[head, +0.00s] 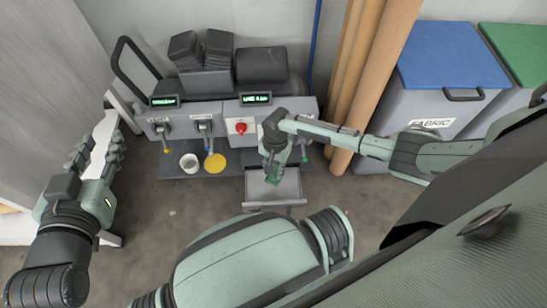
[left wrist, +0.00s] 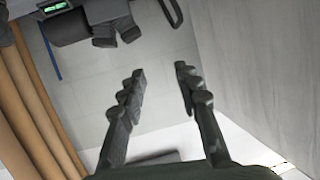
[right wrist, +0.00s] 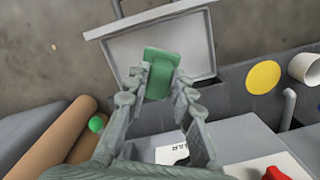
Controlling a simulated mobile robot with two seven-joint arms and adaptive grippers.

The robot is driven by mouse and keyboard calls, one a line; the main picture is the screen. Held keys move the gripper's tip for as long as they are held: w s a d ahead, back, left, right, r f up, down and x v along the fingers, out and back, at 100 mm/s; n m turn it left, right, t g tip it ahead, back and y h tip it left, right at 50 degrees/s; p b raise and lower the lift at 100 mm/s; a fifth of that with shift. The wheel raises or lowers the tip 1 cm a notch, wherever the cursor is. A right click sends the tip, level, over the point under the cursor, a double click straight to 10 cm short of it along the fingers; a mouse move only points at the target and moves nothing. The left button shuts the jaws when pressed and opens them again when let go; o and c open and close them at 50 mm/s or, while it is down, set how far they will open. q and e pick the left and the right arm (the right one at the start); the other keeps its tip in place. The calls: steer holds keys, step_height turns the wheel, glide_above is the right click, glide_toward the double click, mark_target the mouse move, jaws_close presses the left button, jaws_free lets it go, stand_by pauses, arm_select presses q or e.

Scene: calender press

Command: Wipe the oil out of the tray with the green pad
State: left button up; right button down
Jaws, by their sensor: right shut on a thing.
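My right gripper (head: 274,170) reaches down over the tray (head: 290,187) below the right end of the press. It is shut on the green pad (right wrist: 160,70), which shows between its fingertips in the right wrist view. The pad is over the pale floor of the tray (right wrist: 198,45); I cannot tell whether it touches. No oil can be made out on the visible part of the tray floor. My left gripper (head: 101,148) is open and empty at the left, away from the press; its spread fingers also show in the left wrist view (left wrist: 160,72).
The press has a red button (head: 241,128) and small lit displays. A white cup (head: 189,162) and a yellow disc (head: 215,163) are on the ledge left of the tray. Brown rolls (head: 372,75) and a blue-lidded fabric bin (head: 450,55) stand to the right.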

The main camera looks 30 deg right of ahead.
arm_select(q)
steer(key=shift+g+y, duration=0.5)
steer(key=shift+g, duration=0.4)
steer(key=shift+s+a+f+p, duration=0.2)
steer(key=shift+s+a+f, duration=0.1)
steer(key=shift+a+f, duration=0.45)
steer(key=shift+s+a+f+p, duration=0.15)
steer(key=shift+s+a+f, duration=0.15)
steer(key=shift+a+f, duration=0.4)
steer(key=shift+d+f, duration=0.1)
steer(key=shift+d, duration=0.05)
